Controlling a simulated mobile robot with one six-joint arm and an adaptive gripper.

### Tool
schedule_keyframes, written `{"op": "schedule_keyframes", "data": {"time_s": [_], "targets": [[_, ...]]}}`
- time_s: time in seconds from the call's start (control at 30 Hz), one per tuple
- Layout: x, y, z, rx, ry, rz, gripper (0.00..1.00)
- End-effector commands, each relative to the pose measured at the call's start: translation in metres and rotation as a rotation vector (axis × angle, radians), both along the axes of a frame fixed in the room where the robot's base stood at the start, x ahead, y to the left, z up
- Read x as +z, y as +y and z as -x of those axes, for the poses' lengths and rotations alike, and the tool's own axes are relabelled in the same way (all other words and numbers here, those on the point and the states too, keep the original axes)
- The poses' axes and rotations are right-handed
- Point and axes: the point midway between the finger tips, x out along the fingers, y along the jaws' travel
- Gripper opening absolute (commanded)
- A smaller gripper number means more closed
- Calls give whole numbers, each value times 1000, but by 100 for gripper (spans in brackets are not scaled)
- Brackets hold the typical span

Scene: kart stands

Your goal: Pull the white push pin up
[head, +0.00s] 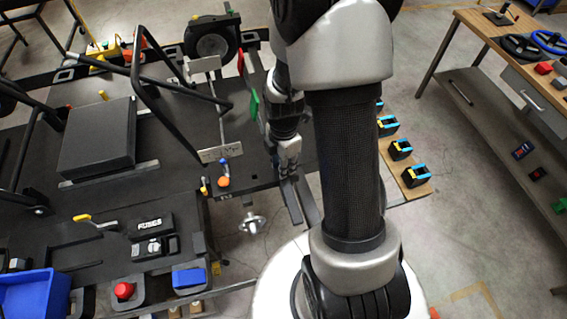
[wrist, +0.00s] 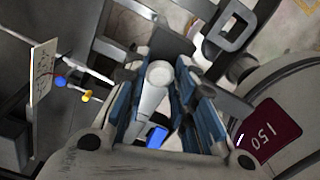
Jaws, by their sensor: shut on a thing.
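The white push pin (wrist: 157,78) shows in the wrist view as a pale rod with a round end. It lies between the blue-padded fingers of my gripper (wrist: 165,95), which is shut on it. In the head view my gripper (head: 288,168) points down at the right edge of the dark kart platform. There the pin cannot be told apart from the fingers, and its lower part is hidden.
Blue and orange knobs (head: 223,172) stand left of my gripper, by a white plate. A green pedal (head: 254,104) and a red one are close behind. Yellow-blue clamps (head: 400,149) lie on a board at right. A workbench (head: 480,30) stands further right.

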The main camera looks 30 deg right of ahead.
Motion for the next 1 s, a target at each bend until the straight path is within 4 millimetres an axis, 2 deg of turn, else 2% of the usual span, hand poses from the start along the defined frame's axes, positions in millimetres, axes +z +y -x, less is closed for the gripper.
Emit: {"op": "schedule_keyframes", "data": {"time_s": [0.27, 0.3, 0.63, 1.0], "targets": [[6, 0, 0, 0, 0, 0, 2], [6, 0, 0, 0, 0, 0, 26], [6, 0, 0, 0, 0, 0, 48], [9, 0, -1, 0, -2, 1, 48]]}}
